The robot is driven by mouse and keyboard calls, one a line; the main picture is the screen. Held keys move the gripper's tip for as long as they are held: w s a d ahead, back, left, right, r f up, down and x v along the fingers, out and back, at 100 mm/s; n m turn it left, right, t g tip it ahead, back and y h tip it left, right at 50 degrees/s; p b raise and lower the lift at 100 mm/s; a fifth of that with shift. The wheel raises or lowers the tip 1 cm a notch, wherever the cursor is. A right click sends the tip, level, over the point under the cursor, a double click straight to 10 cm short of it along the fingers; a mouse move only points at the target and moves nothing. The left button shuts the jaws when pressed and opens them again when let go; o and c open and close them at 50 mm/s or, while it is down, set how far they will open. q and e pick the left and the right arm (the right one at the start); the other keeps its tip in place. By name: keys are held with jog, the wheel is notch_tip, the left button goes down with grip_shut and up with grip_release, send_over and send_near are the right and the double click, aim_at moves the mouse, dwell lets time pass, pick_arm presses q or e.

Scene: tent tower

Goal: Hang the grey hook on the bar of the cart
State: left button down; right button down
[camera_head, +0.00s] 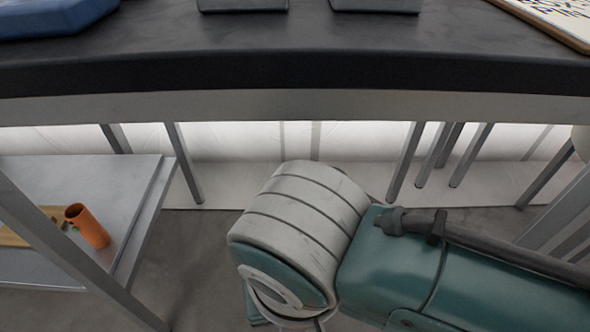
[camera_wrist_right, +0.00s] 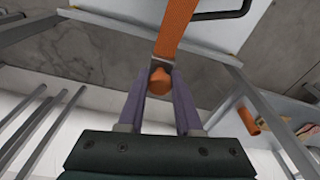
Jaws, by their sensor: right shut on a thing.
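In the right wrist view, my right gripper (camera_wrist_right: 160,68) has its two purple-grey fingers closed around an orange thing (camera_wrist_right: 160,80) with a rounded end. A long orange strip (camera_wrist_right: 175,28) runs from the fingertips to the top edge; I cannot tell whether it is the same piece. I cannot make out the grey hook for certain. A bent dark bar (camera_wrist_right: 222,14) shows at the top right; I cannot tell whether it belongs to the cart. My left gripper is in neither view.
In the head view, a dark-topped table (camera_head: 300,72) crosses the top. A metal shelf unit (camera_head: 95,185) with an orange cylinder (camera_head: 87,226) stands at the left. My right arm fills the lower right. Floor shows between shelf and arm. Several grey legs stand behind.

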jog(key=shift+s+r+p, duration=0.1)
jog(key=shift+r+p, duration=0.1)
jog(key=shift+p, duration=0.4)
notch_tip(320, 180, down, 4)
jog(key=b, duration=0.3)
jog(key=shift+f, duration=0.2)
jog(key=shift+f+b, duration=2.6)
jog(key=shift+f, duration=0.7)
jog(key=shift+f, duration=0.2)
jog(key=shift+f+b, duration=0.5)
jog(key=shift+f, duration=0.05)
jog(key=c, duration=0.5)
grip_release()
